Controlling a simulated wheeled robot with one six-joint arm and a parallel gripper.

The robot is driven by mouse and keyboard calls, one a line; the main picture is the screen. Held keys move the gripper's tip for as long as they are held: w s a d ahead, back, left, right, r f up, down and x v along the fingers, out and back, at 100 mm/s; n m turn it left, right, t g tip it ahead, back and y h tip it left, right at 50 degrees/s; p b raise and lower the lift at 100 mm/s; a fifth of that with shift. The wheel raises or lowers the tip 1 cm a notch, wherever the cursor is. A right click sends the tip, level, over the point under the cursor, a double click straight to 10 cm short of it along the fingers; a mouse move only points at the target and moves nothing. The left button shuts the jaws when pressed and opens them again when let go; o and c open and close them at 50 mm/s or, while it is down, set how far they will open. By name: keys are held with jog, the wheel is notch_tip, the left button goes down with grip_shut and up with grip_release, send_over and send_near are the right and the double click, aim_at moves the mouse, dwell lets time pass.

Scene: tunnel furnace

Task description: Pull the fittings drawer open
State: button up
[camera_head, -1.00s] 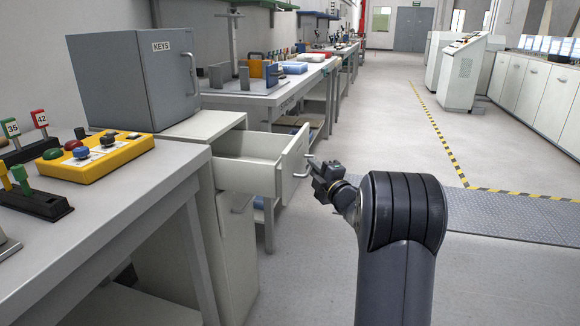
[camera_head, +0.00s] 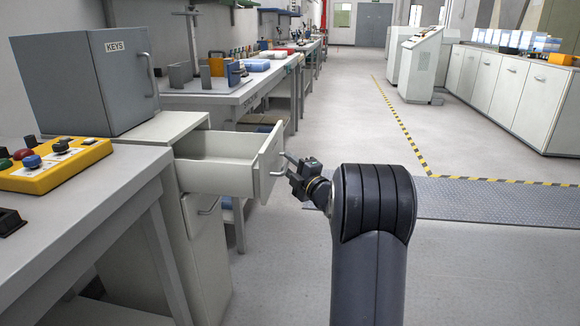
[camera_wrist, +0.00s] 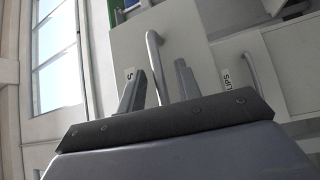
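The pale fittings drawer (camera_head: 215,178) stands pulled out from its grey cabinet, its front panel (camera_head: 268,167) facing my arm. Its inside looks empty. Its bar handle (camera_head: 277,172) is on the front panel, and shows in the wrist view (camera_wrist: 154,48). My gripper (camera_head: 292,172) is at this handle. In the wrist view its two fingers (camera_wrist: 160,82) stand apart, one on each side of the bar, with a gap visible. Only the end of the drawer's label (camera_wrist: 129,74), an "S", shows there.
A closed lower front with a handle (camera_head: 209,207) is below; a label ending "LIPS" (camera_wrist: 226,82) shows in the wrist view. A grey KEYS box (camera_head: 95,85) stands on the cabinet. A bench with a yellow button box (camera_head: 50,168) is at left. Floor is clear at right.

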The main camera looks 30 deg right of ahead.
jog(key=s+d+f+p, duration=0.1)
jog(key=s+p, duration=0.1)
jog(key=s, duration=0.8)
jog(key=shift+s+d+f, duration=0.2)
jog(key=shift+s+d, duration=0.1)
jog(key=shift+w+a+r+b, duration=0.25)
jog(key=shift+w+a+b, duration=0.15)
jog(key=shift+w, duration=1.45)
jog(key=shift+w+a+r+b, duration=0.25)
jog(key=shift+w+a, duration=0.1)
jog(key=shift+w, duration=1.5)
jog(key=shift+w+a+r+b, duration=0.25)
jog(key=shift+w+a+b, duration=0.15)
jog(key=shift+w, duration=1.45)
